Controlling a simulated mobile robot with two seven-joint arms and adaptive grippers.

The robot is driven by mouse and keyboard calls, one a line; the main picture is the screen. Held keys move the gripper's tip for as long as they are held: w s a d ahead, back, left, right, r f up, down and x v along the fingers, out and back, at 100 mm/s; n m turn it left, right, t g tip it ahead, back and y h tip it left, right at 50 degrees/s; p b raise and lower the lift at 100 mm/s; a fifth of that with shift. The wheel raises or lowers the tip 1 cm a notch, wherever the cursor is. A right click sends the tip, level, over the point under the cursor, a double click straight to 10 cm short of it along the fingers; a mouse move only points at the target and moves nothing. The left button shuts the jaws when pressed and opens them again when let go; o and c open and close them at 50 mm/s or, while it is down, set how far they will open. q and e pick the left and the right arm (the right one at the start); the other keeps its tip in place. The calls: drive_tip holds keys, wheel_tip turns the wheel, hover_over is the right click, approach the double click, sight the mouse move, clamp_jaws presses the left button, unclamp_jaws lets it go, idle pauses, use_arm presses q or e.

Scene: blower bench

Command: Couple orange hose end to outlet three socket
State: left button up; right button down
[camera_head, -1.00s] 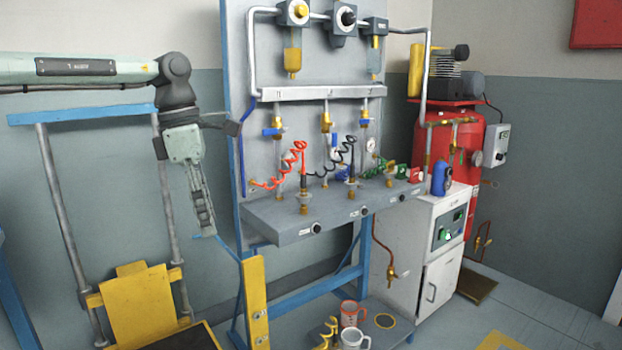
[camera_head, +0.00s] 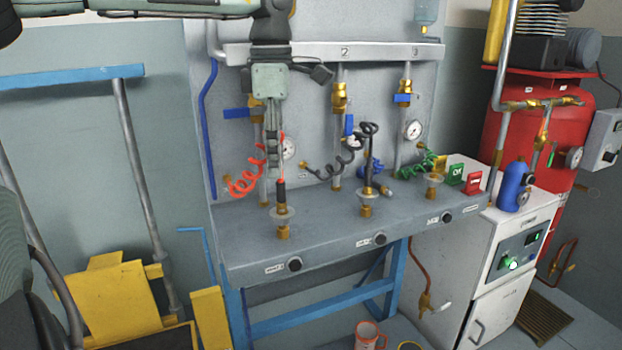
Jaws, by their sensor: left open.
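My left gripper (camera_head: 275,150) points straight down in front of the bench, open, just above the dark end of the orange hose. The orange hose (camera_head: 242,184) is coiled, and its dark end (camera_head: 281,190) stands upright in a holder at the left of the bench shelf. The fingers partly cover the hose near its end; I cannot tell whether they touch it. Outlet three's pipe (camera_head: 407,76), under the number 3 on the rail, has a blue-handled valve (camera_head: 402,98). I cannot make out its socket clearly. My right gripper is out of view.
A black coiled hose (camera_head: 347,160) stands at the middle holder and a green coiled hose (camera_head: 415,169) lies further right. Pressure gauges (camera_head: 413,129) sit on the panel behind. The front strip of the grey shelf (camera_head: 330,235) is clear.

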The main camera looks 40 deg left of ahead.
sight(281, 181)
use_arm(q)
drive_tip(key=shift+w+f, duration=0.1)
drive_tip(key=shift+w, duration=0.2)
drive_tip(key=shift+f, duration=0.3)
drive_tip(key=f, duration=0.6)
drive_tip(key=shift+w+f+p, duration=0.2)
drive_tip(key=shift+f+p, duration=0.1)
drive_tip(key=shift+f, duration=0.1)
drive_tip(key=shift+c, duration=1.7)
clamp_jaws()
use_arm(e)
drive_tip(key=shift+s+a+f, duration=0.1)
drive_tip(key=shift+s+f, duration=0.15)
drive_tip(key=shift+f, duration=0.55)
